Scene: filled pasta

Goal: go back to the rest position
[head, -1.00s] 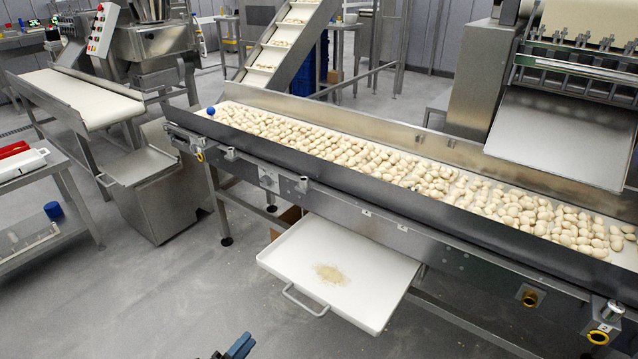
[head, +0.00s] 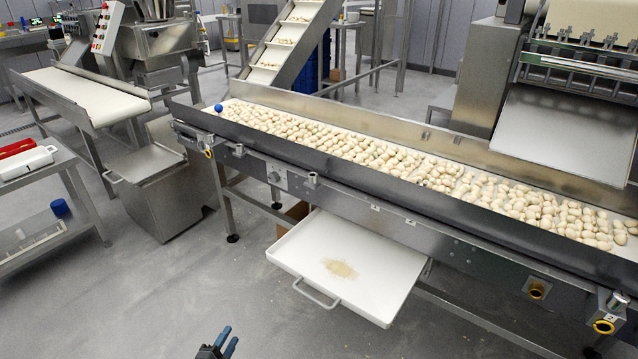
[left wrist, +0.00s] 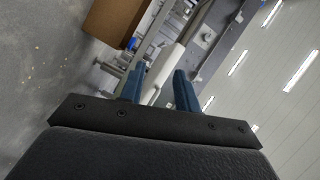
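My left gripper (head: 219,343) shows at the bottom edge of the head view, low over the floor and in front of the white tray. In the left wrist view its two blue fingers (left wrist: 160,90) stand apart with nothing held between them. The left gripper is open and empty. My right gripper is not in either view.
A long steel conveyor (head: 420,222) full of pasta pieces runs across the head view. A white pull-out tray (head: 365,290) with a beige powder patch sits below it. A side table (head: 40,180) stands at left. The grey floor (head: 130,300) is clear.

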